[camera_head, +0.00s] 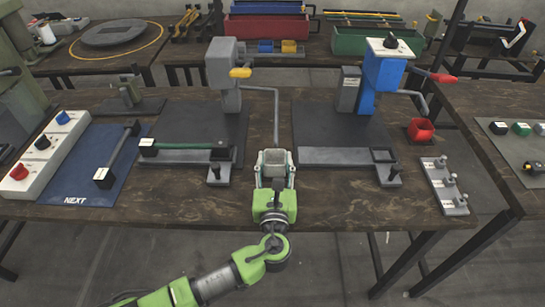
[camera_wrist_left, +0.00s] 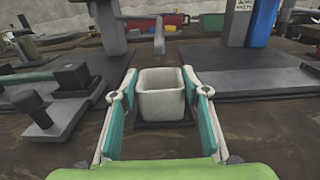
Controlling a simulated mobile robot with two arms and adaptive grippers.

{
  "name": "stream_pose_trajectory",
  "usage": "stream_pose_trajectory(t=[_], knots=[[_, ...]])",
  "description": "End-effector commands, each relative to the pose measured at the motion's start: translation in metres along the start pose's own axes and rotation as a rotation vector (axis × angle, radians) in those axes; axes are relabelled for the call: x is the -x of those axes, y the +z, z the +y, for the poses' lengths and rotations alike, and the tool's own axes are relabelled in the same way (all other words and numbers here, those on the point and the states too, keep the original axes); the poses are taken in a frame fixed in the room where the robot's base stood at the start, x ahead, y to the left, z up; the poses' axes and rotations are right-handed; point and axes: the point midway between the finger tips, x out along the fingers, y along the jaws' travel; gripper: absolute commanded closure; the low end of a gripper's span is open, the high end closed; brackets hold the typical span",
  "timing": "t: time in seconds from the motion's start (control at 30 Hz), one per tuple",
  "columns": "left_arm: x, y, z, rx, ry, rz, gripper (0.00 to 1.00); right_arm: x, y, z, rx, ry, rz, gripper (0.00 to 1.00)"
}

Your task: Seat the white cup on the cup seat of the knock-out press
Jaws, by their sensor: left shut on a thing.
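The white cup (camera_head: 274,157) is square and open-topped, and stands upright between the fingers of my left gripper (camera_head: 274,172). In the left wrist view the cup (camera_wrist_left: 162,102) sits between the two teal finger pads of the gripper (camera_wrist_left: 162,100), which is shut on it. A dark square patch shows just below the cup; I cannot tell whether it is a pad or shadow. A grey press (camera_head: 223,75) with a yellow handle is behind left, and a blue press (camera_head: 382,72) with a red handle behind right. Which is the knock-out press, and its cup seat, I cannot tell.
The grey press's dark base plate (camera_head: 190,125) and the blue press's plate (camera_head: 335,125) flank the cup, with bars and short posts at their front edges. A red bin (camera_head: 420,130) and grey peg rack (camera_head: 445,186) are right. A blue mat (camera_head: 75,170) and button box (camera_head: 43,145) are left.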

Motion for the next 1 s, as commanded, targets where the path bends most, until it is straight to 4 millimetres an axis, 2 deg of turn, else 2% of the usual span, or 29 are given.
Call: stream_pose_trajectory(t=[0.1, 0.13, 0.17, 0.2, 0.37, 0.67, 0.97, 1.0], knots=[[-0.001, -0.001, 0.0, 0.001, 0.0, -0.003, 0.79, 0.0, 0.033, -0.001, 0.002, -0.001, -0.047, 0.79], [-0.001, 0.001, 0.0, 0.001, 0.0, -0.004, 0.5, 0.002, 0.042, 0.0, 0.002, -0.001, -0.06, 0.79], [-0.001, 0.001, 0.0, 0.001, 0.0, -0.004, 0.42, 0.002, 0.048, 0.0, 0.003, 0.0, -0.07, 0.79], [-0.001, 0.001, 0.0, 0.001, 0.0, -0.005, 0.41, 0.003, 0.055, 0.002, 0.004, 0.002, -0.081, 0.79], [-0.001, 0.002, 0.0, 0.001, -0.001, -0.006, 0.41, 0.004, 0.059, 0.006, 0.006, 0.006, -0.085, 0.79], [-0.002, -0.003, 0.0, 0.002, -0.001, -0.008, 0.41, -0.008, 0.03, 0.009, 0.006, 0.01, -0.04, 0.79], [0.056, 0.013, 0.003, 0.002, -0.001, -0.002, 0.41, 0.037, 0.027, 0.008, 0.005, 0.008, -0.046, 0.79], [0.067, 0.009, 0.002, 0.002, -0.002, -0.001, 0.41, 0.037, 0.029, 0.007, 0.005, 0.008, -0.048, 0.79]])
